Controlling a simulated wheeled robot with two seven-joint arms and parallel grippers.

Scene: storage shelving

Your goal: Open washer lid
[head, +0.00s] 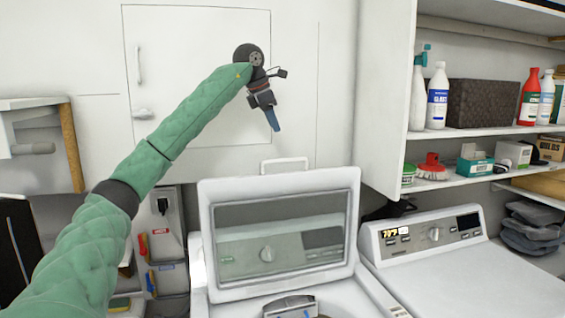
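The washer (375,296) stands at the bottom centre, with its top opening partly in view. Its lid (208,236) is raised and stands nearly upright at the back of the opening. The lid has a white frame, a see-through window and a small handle (285,162) on its top edge. My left gripper (273,120) hangs in the air above the lid and a little left of the handle, apart from both. Its blue fingers point down and overlap in this view, so I cannot tell whether they are open. My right gripper is not in view.
A second white machine with a control panel (432,236) stands to the right. An open cabinet door (385,100) juts out above, beside shelves of bottles (438,95) and boxes (475,161). A white wall cabinet (195,60) is behind my arm. A wall shelf (40,165) is at left.

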